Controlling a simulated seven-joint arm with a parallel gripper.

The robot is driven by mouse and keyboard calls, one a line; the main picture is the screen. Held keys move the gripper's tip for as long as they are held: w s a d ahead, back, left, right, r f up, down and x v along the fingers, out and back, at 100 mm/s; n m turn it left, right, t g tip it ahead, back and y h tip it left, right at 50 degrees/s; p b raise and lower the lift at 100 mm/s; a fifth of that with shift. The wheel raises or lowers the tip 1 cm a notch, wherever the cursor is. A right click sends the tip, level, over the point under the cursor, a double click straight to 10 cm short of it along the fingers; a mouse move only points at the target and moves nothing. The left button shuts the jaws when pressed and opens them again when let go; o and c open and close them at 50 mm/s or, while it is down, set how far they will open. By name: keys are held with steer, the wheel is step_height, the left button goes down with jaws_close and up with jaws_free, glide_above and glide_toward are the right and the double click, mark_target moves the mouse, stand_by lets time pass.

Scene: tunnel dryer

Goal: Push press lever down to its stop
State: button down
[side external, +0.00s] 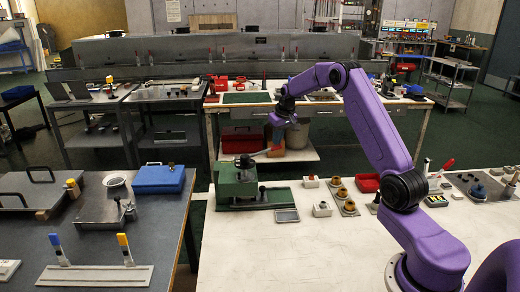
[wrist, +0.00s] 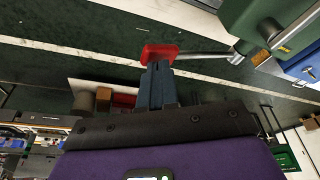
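The press (side external: 237,184) is a green block on a base on the white table. Its lever is a grey rod that slopes slightly up to the right and ends in a red handle (side external: 276,151). My gripper (side external: 277,139) points down just above this handle. In the wrist view, the dark fingers (wrist: 160,75) are together, with their tips at the red handle (wrist: 158,53). I cannot tell whether they touch it. The lever rod (wrist: 208,54) runs right to the green press body (wrist: 265,20). The handle is partly hidden behind the fingertips.
On the white table (side external: 300,245), a small grey plate (side external: 287,215) lies in front of the press. Several small fixtures and a red tray (side external: 367,183) stand right of it. A blue box (side external: 159,179) sits on the dark table to the left. The table front is clear.

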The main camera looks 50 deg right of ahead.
mark_target(277, 149)
steer(key=shift+f, duration=2.55)
stand_by(0.4)
steer(key=shift+f, duration=0.35)
steer(key=shift+a, duration=0.1)
